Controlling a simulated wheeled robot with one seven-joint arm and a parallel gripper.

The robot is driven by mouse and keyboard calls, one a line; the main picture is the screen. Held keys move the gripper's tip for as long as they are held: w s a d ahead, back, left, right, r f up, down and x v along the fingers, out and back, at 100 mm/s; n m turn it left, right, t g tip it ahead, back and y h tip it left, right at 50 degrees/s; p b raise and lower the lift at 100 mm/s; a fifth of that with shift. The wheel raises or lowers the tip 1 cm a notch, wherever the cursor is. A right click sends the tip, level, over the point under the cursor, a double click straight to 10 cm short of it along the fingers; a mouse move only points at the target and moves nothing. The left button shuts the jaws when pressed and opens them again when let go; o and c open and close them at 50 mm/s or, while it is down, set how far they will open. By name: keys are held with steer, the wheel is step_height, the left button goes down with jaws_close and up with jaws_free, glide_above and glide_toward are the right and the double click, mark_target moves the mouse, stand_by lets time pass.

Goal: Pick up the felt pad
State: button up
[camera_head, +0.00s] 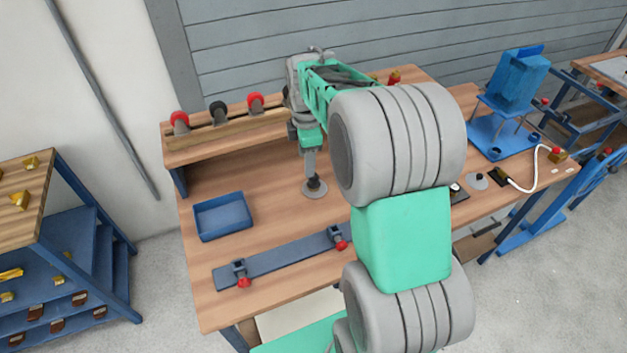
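I cannot pick out the felt pad with certainty. My grey and green arm reaches over the wooden workbench (270,225) and hides part of its middle and right side. My gripper (312,178) appears to point straight down at the far end of the arm. Its tip is just above or touching a small dark round piece (315,193) on the bench. The fingers are too small to show whether they are open or shut, or whether they hold anything.
A blue tray (222,216) and a blue bar with red-knobbed clamps (290,259) lie on the bench. A raised shelf with red and black knobs (225,136) stands behind. A blue machine (514,82) stands right. Bare wood surrounds the tray.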

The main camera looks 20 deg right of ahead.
mark_target(314, 181)
steer(key=w+d+f+n, duration=0.1)
steer(key=f, duration=0.1)
steer(key=w+d+f+n, duration=0.1)
steer(key=f+n, duration=0.1)
steer(key=w+d+f+n, duration=0.2)
steer(key=shift+w+g, duration=0.1)
steer(key=shift+g, duration=0.3)
step_height(314, 181, down, 7)
steer(key=shift+a+f+p, duration=0.15)
steer(key=shift+f+p, duration=0.05)
steer(key=shift+p, duration=0.95)
jaws_close()
